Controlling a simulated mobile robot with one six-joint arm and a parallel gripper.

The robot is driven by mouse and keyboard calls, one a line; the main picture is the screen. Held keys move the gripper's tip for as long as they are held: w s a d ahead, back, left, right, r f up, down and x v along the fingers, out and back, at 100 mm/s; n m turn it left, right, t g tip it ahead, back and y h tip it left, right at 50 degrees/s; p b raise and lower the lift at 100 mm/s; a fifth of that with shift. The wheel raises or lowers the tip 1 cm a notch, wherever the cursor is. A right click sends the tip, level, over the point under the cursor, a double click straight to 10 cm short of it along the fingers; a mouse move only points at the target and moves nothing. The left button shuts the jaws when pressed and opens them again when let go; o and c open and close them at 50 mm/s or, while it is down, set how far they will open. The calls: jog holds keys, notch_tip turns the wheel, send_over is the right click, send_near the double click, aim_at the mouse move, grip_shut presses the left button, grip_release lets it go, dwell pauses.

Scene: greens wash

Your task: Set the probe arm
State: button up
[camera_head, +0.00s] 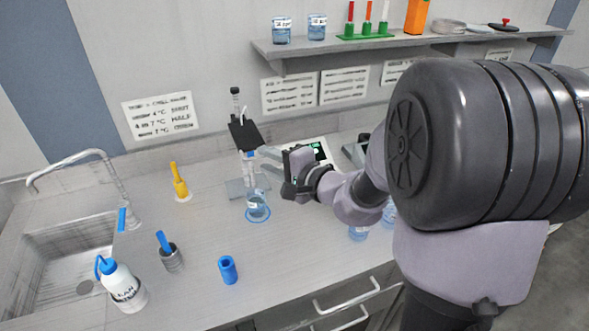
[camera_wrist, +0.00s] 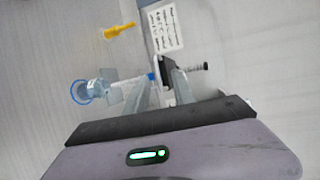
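A probe stand (camera_head: 236,188) stands on the bench, with an upright post, a black arm piece (camera_head: 244,134) tilted near its top and a blue-and-white probe below. A beaker of clear liquid (camera_head: 257,207) sits on a blue ring beside the stand's base, near the probe. My gripper (camera_head: 264,160) points left at the stand, its two fingers apart just right of the black piece. In the wrist view the black piece (camera_wrist: 166,72) shows near my fingertips, and the beaker (camera_wrist: 82,92) is to the left. I cannot tell whether the fingers touch the stand.
A yellow tool (camera_head: 179,182) stands left of the stand. A dark cup (camera_head: 171,258), a blue cylinder (camera_head: 228,270) and a wash bottle (camera_head: 121,284) are nearer the front. The sink (camera_head: 60,262) is at left. A shelf (camera_head: 330,46) hangs above.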

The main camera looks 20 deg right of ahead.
jog(key=v, duration=1.2)
jog(key=shift+s+p, duration=0.4)
jog(key=shift+d+r, duration=0.1)
jog(key=shift+d, duration=0.05)
jog(key=s+a+f+n+g+y+b, duration=0.1)
jog(key=s+a+f+n+g+b, duration=0.2)
jog(key=s+a, duration=0.4)
jog(key=s+a+f+n+g+y, duration=0.1)
jog(key=s+a+f+n+g, duration=0.1)
jog(key=s+a+n+g, duration=0.5)
jog(key=s+d+h, duration=0.1)
jog(key=h, duration=0.1)
jog(key=s+d+f+t+h+b, duration=0.1)
jog(key=h, duration=0.1)
jog(key=s+d+h+b, duration=0.1)
jog(key=h, duration=0.1)
jog(key=shift+s+f, duration=0.2)
jog(key=shift+s, duration=0.1)
jog(key=shift+d, duration=0.15)
